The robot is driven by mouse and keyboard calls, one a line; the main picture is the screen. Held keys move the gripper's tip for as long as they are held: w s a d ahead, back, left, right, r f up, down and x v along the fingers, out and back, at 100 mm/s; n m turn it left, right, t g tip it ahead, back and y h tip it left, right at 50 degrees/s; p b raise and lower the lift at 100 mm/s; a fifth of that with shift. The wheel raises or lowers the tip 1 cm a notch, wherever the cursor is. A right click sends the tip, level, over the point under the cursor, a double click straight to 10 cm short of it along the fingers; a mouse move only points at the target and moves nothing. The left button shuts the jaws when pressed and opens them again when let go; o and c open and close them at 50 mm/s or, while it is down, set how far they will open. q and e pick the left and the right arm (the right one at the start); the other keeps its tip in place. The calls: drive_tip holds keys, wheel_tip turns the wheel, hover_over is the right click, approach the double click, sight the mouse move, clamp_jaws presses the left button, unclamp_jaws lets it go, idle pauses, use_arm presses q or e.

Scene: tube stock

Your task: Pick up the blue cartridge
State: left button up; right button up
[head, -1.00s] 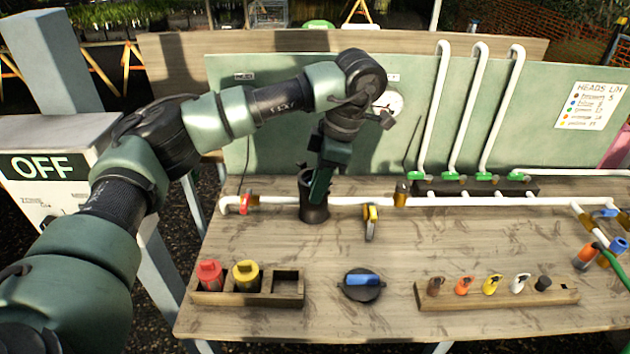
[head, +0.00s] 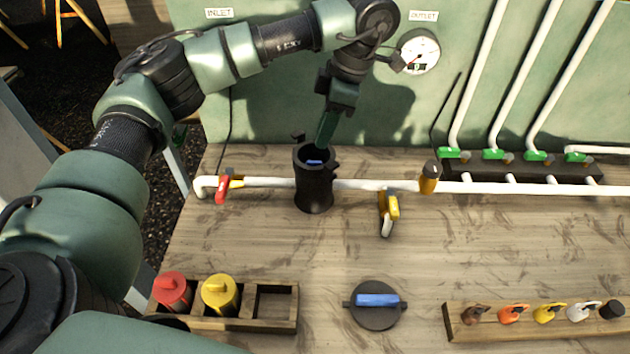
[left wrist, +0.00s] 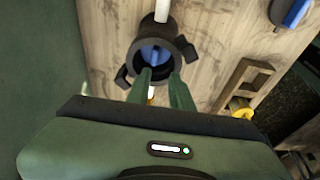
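The blue cartridge (head: 314,162) sits inside a black upright cylindrical housing (head: 314,190) on the bench. Only its blue top shows through the open mouth; the rest is hidden. In the left wrist view the cartridge (left wrist: 153,54) shows down inside the housing's round rim (left wrist: 133,62). My left gripper (head: 323,143) points down at the housing's mouth. In the left wrist view its two fingers (left wrist: 161,76) are apart, with their tips at the near side of the mouth and nothing between them. My right gripper is not in view.
A black lid with a blue handle (head: 376,318) lies in front. A wooden rack (head: 270,326) holds a red cartridge (head: 171,292) and a yellow cartridge (head: 220,296), with one empty slot. A white pipe (head: 270,185) with valves runs beside the housing. A pressure gauge (head: 419,52) is behind.

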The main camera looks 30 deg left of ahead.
sight(315, 162)
use_arm(q)
drive_tip(key=x, duration=0.3)
drive_tip(key=w+x, duration=0.1)
drive_tip(key=x, duration=0.4)
drive_tip(key=shift+w+a+f+p, duration=0.15)
drive_tip(key=shift+f+p, duration=0.25)
drive_tip(key=shift+f, duration=0.1)
clamp_jaws()
idle(1.0)
